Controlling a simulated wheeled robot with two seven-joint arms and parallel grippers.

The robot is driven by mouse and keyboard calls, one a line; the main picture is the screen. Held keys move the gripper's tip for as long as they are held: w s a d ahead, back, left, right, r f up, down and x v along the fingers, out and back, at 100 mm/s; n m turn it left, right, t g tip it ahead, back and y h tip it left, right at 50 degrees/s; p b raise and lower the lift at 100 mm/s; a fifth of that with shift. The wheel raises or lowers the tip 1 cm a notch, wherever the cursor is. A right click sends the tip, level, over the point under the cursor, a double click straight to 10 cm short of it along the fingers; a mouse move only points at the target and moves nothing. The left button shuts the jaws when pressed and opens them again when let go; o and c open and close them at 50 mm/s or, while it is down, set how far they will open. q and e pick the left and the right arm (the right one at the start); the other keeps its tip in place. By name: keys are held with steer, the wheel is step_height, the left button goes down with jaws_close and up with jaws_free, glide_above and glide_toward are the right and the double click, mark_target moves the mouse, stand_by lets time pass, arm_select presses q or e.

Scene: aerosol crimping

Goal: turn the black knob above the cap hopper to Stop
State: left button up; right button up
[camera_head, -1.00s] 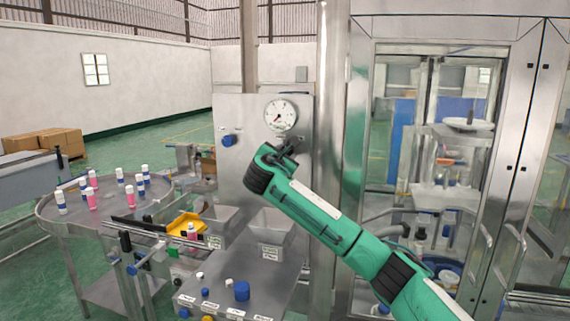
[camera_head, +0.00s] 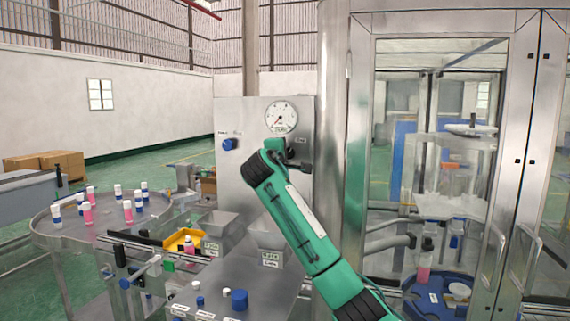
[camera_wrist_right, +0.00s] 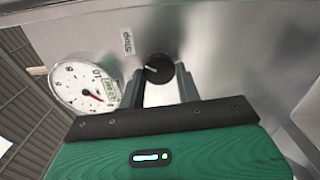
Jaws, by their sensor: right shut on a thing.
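The black knob (camera_wrist_right: 158,70) sits on the steel panel between the two fingertips of my right gripper (camera_wrist_right: 162,82) in the wrist view. The fingers are shut on it. A "Stop" label (camera_wrist_right: 126,42) is on the panel beside the knob. In the head view my right gripper (camera_head: 294,159) is at the panel below the dial gauge, and it hides the knob. Two metal hoppers stand below, a left one (camera_head: 220,226) and a right one (camera_head: 267,235); I cannot read their labels. My left gripper is not in view.
The round dial gauge (camera_head: 281,117) is just above the gripper. A blue knob (camera_head: 230,144) is on the panel's left. A round table (camera_head: 75,238) with several bottles stands at left. A steel-framed glass cabinet (camera_head: 358,130) rises close at right.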

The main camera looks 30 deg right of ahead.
steer(key=shift+f+m+b, duration=0.1)
steer(key=shift+m+b, duration=0.55)
steer(key=shift+m, duration=0.45)
steer(key=o, duration=1)
steer(key=shift+c, duration=0.2)
steer(key=b+v, duration=0.5)
steer(key=v, duration=0.8)
steer(key=shift+s+a, duration=0.25)
steer(key=shift+s, duration=0.05)
